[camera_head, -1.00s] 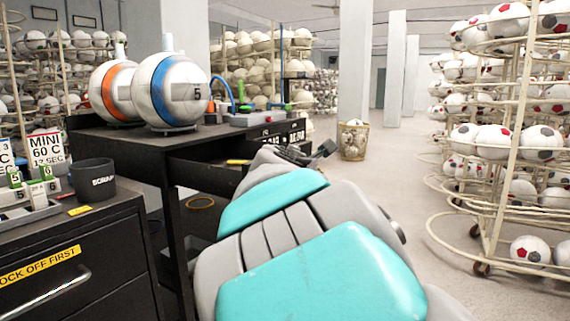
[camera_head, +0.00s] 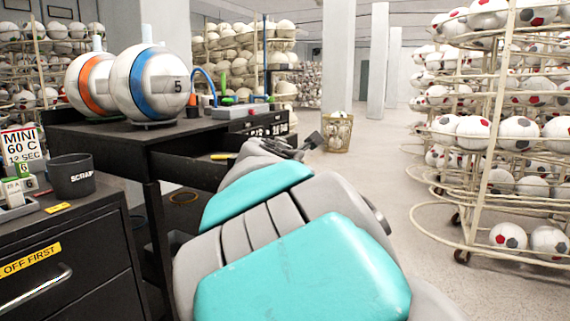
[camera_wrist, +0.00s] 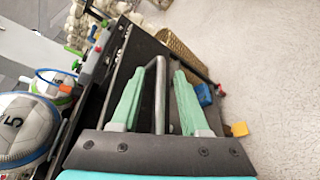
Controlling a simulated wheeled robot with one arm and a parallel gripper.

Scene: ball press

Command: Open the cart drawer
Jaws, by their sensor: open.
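The black cart (camera_head: 110,130) stands at left centre, with two large balls on its top. Under its top, a dark drawer area (camera_head: 190,168) shows beside my arm; I cannot tell how far out the drawer is. In the wrist view, a grey bar handle (camera_wrist: 160,95) runs lengthwise between the two green fingers of my gripper (camera_wrist: 158,85). The fingers are open on either side of it, with gaps visible. In the head view, my gripper (camera_head: 285,148) is at the cart's right end, and my teal and grey arm hides part of the cart.
A dark cabinet (camera_head: 60,250) with a scrap cup (camera_head: 72,177) on it stands at near left. A ball rack (camera_head: 490,190) stands at right.

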